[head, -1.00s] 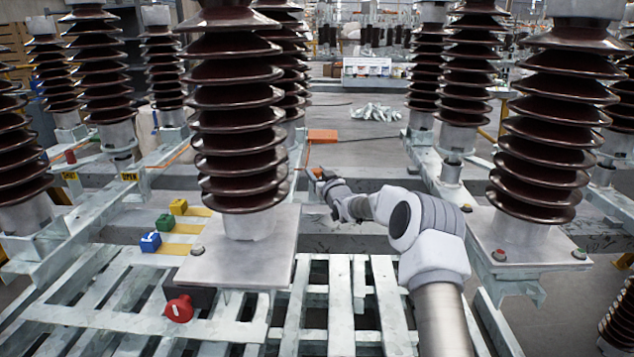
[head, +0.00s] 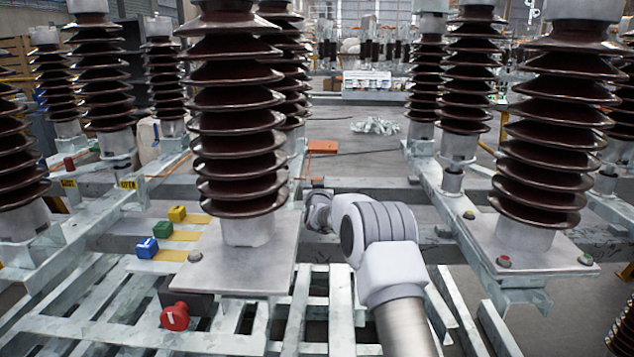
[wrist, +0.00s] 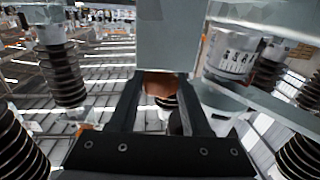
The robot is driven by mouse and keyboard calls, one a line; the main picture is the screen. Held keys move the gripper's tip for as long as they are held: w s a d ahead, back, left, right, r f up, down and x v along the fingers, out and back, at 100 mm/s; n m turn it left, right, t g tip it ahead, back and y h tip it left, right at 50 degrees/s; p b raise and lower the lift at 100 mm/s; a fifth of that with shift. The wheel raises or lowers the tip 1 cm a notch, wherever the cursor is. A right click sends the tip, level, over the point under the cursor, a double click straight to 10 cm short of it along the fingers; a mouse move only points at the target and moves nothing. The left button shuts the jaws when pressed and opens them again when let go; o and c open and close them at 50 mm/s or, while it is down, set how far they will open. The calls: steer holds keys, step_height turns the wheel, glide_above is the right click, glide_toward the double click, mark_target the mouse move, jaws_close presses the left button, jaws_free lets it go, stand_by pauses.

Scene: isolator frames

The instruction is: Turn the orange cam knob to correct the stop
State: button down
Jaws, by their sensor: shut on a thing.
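The orange cam knob (wrist: 160,84) shows as a rounded orange-brown piece between my fingers in the wrist view. My gripper (wrist: 161,92) is shut on it, one dark finger on each side. A grey metal block or plate stands directly above and beyond the knob and hides part of it. The stop cannot be made out. In the head view my arm reaches forward to the frame between the two large front insulators; my own wrist and the frame hide the fingers and the knob there.
A large brown insulator (head: 238,110) stands left of my arm, another (head: 545,120) to the right. Blue (head: 147,247), green (head: 162,230) and yellow (head: 177,213) blocks and a red knob (head: 175,316) are at left. An orange box (head: 322,146) lies beyond. Slatted metal lies below.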

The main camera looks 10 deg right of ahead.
stand_by(0.4)
steer(key=shift+c, duration=1.8)
jaws_free()
steer(key=s+a+p, duration=0.1)
steer(key=s+p, duration=0.2)
steer(key=s, duration=0.9)
steer(key=shift+a, duration=0.25)
